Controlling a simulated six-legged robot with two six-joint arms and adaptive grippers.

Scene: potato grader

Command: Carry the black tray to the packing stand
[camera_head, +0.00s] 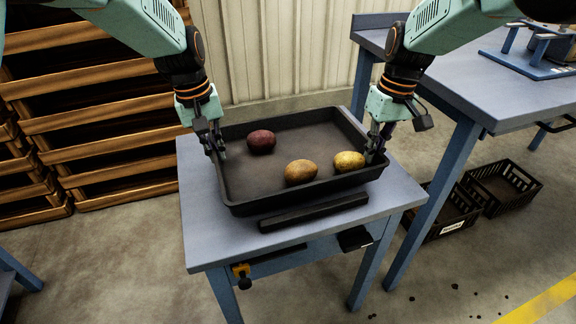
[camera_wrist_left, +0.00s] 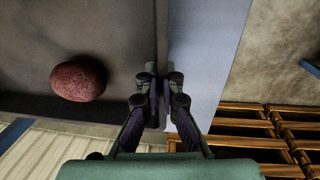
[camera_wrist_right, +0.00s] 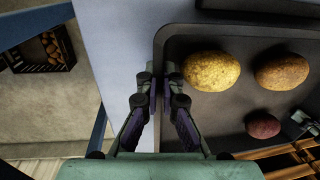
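The black tray (camera_head: 290,192) is on a small blue-grey table (camera_head: 215,248), level, with three potatoes inside: one red (camera_head: 261,141), one brown (camera_head: 301,171) and one yellow (camera_head: 349,161). My left gripper (camera_head: 213,150) is at the tray's left wall; in the left wrist view its fingers (camera_wrist_left: 160,98) close on both sides of the rim. My right gripper (camera_head: 377,150) is at the right wall; in the right wrist view its fingers (camera_wrist_right: 159,92) pinch that rim. I cannot tell which surface is the packing stand.
A dark bar (camera_head: 314,212) lies on the table in front of the tray. A taller blue-grey bench (camera_head: 490,95) stands at the right, with black crates (camera_head: 500,188) on the floor beneath. Wooden crates (camera_head: 90,122) are stacked at the left. The front floor is mostly clear.

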